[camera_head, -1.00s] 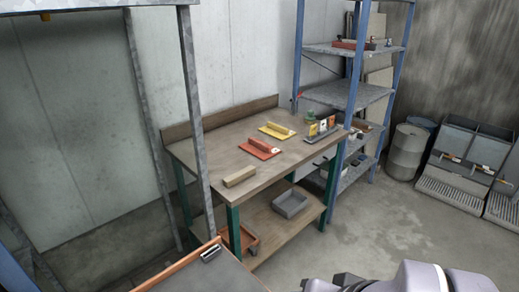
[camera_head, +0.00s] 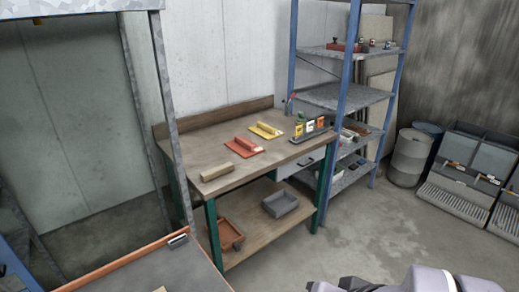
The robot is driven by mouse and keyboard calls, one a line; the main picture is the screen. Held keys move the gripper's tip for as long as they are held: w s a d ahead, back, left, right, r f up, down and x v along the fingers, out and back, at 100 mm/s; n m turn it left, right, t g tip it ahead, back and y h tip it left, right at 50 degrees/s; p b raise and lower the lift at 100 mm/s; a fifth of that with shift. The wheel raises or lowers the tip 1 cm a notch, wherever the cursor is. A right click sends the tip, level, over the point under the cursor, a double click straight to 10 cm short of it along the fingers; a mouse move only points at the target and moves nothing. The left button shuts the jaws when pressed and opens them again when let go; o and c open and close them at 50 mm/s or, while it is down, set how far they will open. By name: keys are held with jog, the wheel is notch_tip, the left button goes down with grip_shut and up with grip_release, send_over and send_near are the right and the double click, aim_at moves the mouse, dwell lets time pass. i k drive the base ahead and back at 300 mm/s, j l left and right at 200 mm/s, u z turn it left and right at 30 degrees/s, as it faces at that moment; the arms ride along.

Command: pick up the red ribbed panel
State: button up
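The red ribbed panel (camera_head: 244,147) lies flat on the wooden workbench (camera_head: 215,140), with a bar-like handle on top. A similar yellow panel (camera_head: 266,130) lies behind it to the right, and a tan block (camera_head: 217,172) lies in front of it to the left. Part of my arm shows at the bottom right, well away from the bench. My gripper is not in view.
A rack with small coloured items (camera_head: 309,130) stands at the bench's right end. A blue-framed shelf (camera_head: 346,95) stands beside it. A metal post (camera_head: 170,120) and an orange-edged surface (camera_head: 130,268) are at the near left. The floor (camera_head: 330,235) right of the bench is clear.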

aim_at(245, 148)
jog(key=i+l, duration=0.25)
jog(key=i+l+u, duration=0.15)
jog(key=l, duration=0.3)
jog(key=i+l, duration=0.35)
jog(key=i+l+u, duration=0.1)
jog(key=i+l, duration=0.15)
jog(key=l, duration=0.15)
jog(key=i+l+u, duration=0.1)
jog(key=i+l, duration=0.15)
jog(key=l, duration=0.15)
jog(key=i+j+u, duration=0.1)
jog(key=i+j, duration=0.35)
jog(key=i+j+u, duration=0.1)
jog(key=i+j, duration=0.3)
jog(key=i, duration=0.25)
jog(key=i+j, duration=0.35)
jog(key=i, duration=0.2)
jog(key=u, duration=0.05)
